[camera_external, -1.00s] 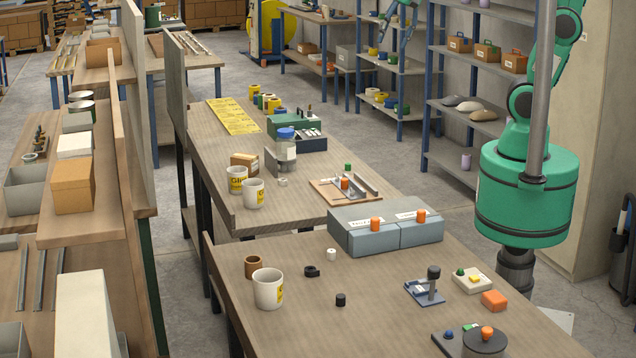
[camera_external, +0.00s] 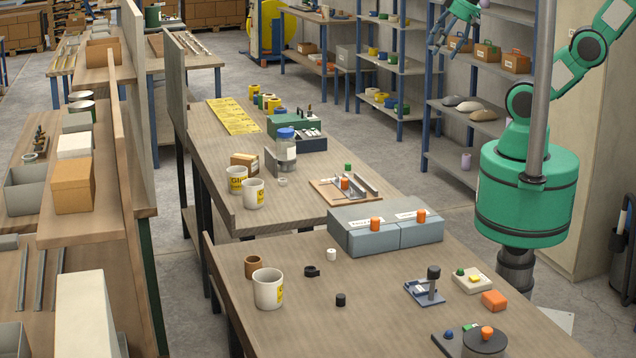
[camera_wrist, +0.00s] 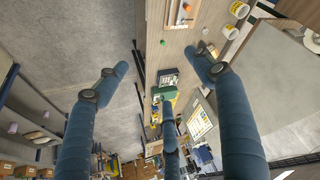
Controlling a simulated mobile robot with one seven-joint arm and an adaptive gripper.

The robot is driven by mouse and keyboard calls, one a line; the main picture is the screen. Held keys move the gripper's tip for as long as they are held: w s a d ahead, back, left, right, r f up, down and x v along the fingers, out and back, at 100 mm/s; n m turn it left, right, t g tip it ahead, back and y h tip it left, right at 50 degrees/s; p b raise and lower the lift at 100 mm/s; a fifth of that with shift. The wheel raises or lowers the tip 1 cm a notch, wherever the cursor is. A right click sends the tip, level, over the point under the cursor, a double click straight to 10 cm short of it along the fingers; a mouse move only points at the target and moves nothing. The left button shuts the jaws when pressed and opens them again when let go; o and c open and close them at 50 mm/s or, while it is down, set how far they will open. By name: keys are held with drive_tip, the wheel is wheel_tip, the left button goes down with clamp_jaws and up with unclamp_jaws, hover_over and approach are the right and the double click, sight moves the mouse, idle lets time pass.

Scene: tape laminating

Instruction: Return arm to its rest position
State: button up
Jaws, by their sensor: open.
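My gripper (camera_external: 456,30) is at the top of the external view, in front of the shelving and high above the benches. Its fingers are spread and it holds nothing. In the wrist view my gripper (camera_wrist: 164,72) shows blue fingers standing wide apart with nothing between them. My green arm rises from its round base at the right of the external view. The upper part of the arm is cut off by the picture's top and right edges.
The near bench (camera_external: 390,290) holds a white mug (camera_external: 267,289), a grey-blue box (camera_external: 385,233) and small parts. The far bench (camera_external: 215,160) carries mugs, yellow sheets and a jar (camera_external: 286,150). A metal shelf (camera_external: 470,112) stands behind the gripper. A grey pole (camera_external: 541,90) stands before my arm.

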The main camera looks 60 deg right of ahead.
wheel_tip(320, 180, down, 4)
drive_tip(key=b, duration=0.4)
drive_tip(key=shift+f, duration=0.15)
